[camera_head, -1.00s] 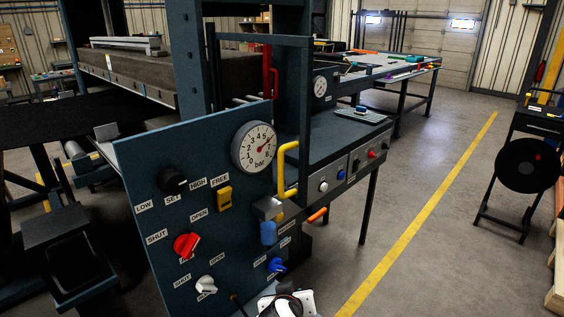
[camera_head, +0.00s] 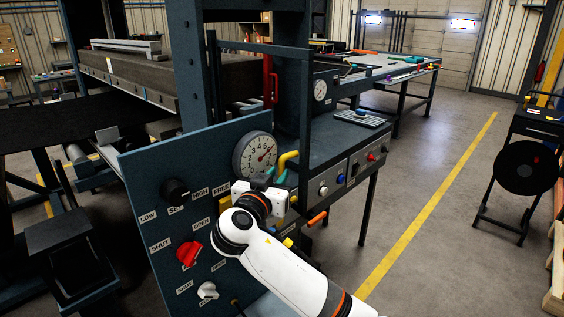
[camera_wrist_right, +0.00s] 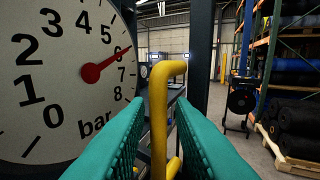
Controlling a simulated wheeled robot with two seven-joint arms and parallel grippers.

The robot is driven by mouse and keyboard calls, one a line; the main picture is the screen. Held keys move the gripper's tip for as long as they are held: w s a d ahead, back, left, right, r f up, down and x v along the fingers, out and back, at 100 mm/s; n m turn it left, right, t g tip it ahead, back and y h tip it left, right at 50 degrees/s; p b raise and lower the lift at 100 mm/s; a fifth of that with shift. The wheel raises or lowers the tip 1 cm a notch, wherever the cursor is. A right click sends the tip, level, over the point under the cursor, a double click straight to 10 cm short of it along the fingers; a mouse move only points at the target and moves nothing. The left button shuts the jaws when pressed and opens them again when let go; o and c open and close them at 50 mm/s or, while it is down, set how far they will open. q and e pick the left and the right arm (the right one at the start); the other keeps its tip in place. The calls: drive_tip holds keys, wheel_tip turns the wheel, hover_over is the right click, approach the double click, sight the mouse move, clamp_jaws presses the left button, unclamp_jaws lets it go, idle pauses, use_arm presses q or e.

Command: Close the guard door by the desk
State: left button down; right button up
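The guard door shows in the head view as a dark open frame (camera_head: 262,48) standing behind the control panel, beside the desk-like console (camera_head: 345,137). A yellow bar handle (camera_head: 289,160) stands by the panel's right edge, near the door's upright. My right gripper (camera_head: 281,174) is at this handle, its body hiding the handle's lower part. In the right wrist view the yellow handle (camera_wrist_right: 159,115) stands upright between the two teal fingers (camera_wrist_right: 159,108), with gaps on both sides. The right gripper is open around it. My left gripper is not in view.
The control panel (camera_head: 150,215) with a bar gauge (camera_head: 255,155), a red knob (camera_head: 189,253) and a black knob (camera_head: 175,192) lies close to my right arm. A red handle (camera_head: 271,82) is on the press behind.

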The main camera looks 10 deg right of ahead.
sight(281, 171)
drive_tip(key=shift+p+x, duration=0.5)
drive_tip(key=shift+x, duration=1.45)
clamp_jaws()
